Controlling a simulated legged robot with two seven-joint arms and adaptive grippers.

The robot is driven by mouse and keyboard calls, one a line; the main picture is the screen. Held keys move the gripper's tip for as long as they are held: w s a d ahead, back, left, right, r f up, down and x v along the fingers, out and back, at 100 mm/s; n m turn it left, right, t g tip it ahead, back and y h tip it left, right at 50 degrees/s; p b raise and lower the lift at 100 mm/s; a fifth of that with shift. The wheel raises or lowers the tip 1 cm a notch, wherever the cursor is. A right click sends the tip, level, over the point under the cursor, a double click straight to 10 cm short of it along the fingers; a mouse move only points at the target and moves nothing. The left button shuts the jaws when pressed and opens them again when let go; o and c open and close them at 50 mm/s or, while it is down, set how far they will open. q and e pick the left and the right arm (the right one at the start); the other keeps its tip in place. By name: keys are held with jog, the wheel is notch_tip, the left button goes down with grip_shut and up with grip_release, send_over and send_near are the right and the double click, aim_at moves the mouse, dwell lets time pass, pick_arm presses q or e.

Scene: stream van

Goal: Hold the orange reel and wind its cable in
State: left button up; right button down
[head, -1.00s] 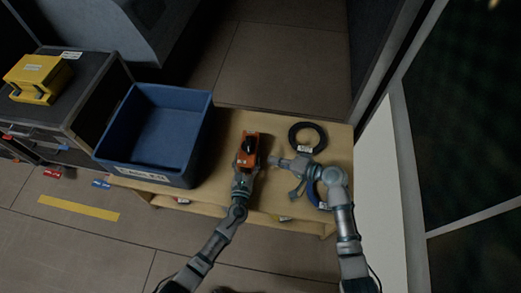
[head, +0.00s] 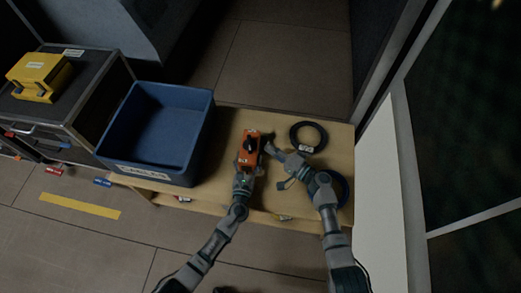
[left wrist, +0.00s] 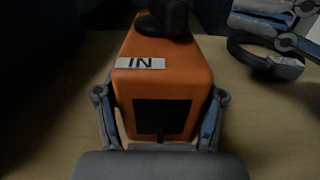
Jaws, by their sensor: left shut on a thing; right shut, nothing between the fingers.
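The orange reel (head: 250,148) sits on the wooden bench, with a black knob on its top. In the left wrist view the reel (left wrist: 165,75) carries a white label reading "IN", and the black knob (left wrist: 167,18) rises at its far end. My left gripper (head: 245,165) is shut on the near end of the reel, one finger on each side; the fingers also show in the left wrist view (left wrist: 160,110). My right gripper (head: 273,150) is shut and empty, just right of the reel and apart from it. I cannot make out the reel's cable.
A blue bin (head: 190,160) stands on the bench left of the reel. A black cable coil (head: 321,129) lies at the back right, and a blue coil (head: 345,187) lies partly behind my right arm. A yellow case (head: 40,75) sits on a dark box at the left.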

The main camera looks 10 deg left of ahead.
aim_at(255, 156)
jog(key=shift+s+a, duration=0.3)
jog(key=shift+a, duration=0.7)
jog(key=shift+s+a, duration=0.25)
jog(key=shift+a, duration=0.7)
jog(key=shift+s+a+f+m+t, duration=0.1)
jog(key=shift+s+a+m+t, duration=0.2)
jog(key=shift+a, duration=0.15)
jog(key=shift+s+a+m+t+h, duration=0.2)
jog(key=shift+a+m+t+h, duration=0.1)
jog(key=shift+m+t+h, duration=0.3)
jog(key=shift+s+a, duration=0.1)
jog(key=shift+a, duration=0.05)
